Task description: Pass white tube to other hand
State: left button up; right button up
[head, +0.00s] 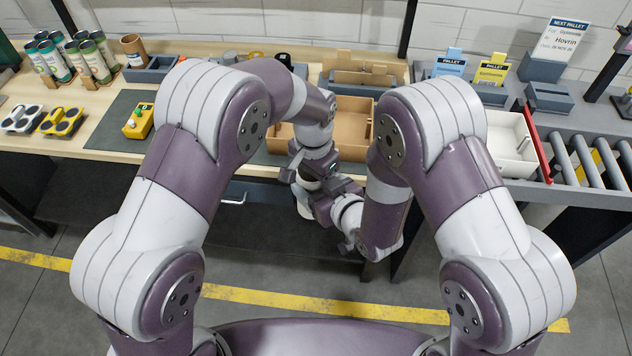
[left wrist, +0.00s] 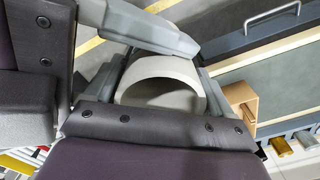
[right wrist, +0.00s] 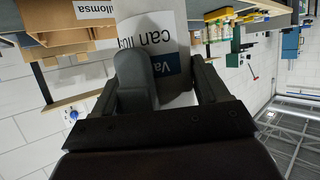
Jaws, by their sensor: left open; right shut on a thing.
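The white tube (left wrist: 160,68) is a hollow pale cylinder. In the left wrist view its open end faces my left palm, between the spread fingers of my left gripper (left wrist: 155,85), which is open. My right gripper (right wrist: 160,85) is shut on the tube. In the right wrist view the tube (right wrist: 180,45) shows a printed label with a dark blue band, and a grey finger crosses in front of it. In the head view my left gripper (head: 302,178) and my right gripper (head: 332,203) meet before the table, and the tube is mostly hidden by them.
A cardboard tray (head: 350,125) lies on the table behind the grippers. A white bin (head: 512,150) stands at right beside the rollers (head: 585,160). Several printed cans (head: 95,60) and a yellow device (head: 138,122) are at left. A drawer handle (head: 233,199) sticks out below the tabletop.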

pick_arm(q)
jog(key=shift+w+d+r, duration=0.1)
jog(key=shift+d+r, duration=0.1)
jog(key=shift+d, duration=0.05)
jog(key=shift+n, duration=0.5)
jog(key=a+r, duration=0.1)
jog(key=r, duration=0.2)
jog(key=a+r, duration=0.1)
jog(key=r, duration=0.2)
jog(key=a+r, duration=0.1)
jog(key=r, duration=0.2)
jog(key=shift+w+a+r, duration=0.35)
jog(key=shift+r, duration=0.05)
jog(key=s+a+f+n, duration=0.2)
jog(key=s+a+n, duration=0.1)
jog(key=s+a, duration=0.3)
jog(key=s+a+f+n+t, duration=0.1)
jog(key=s+a+f+n, duration=0.1)
jog(key=s+a, duration=0.4)
jog(key=s+n, duration=0.1)
jog(key=s, duration=0.2)
jog(key=shift+s+a+f+n, duration=0.25)
jog(key=shift+s+f+n, duration=0.15)
jog(key=shift+s, duration=0.1)
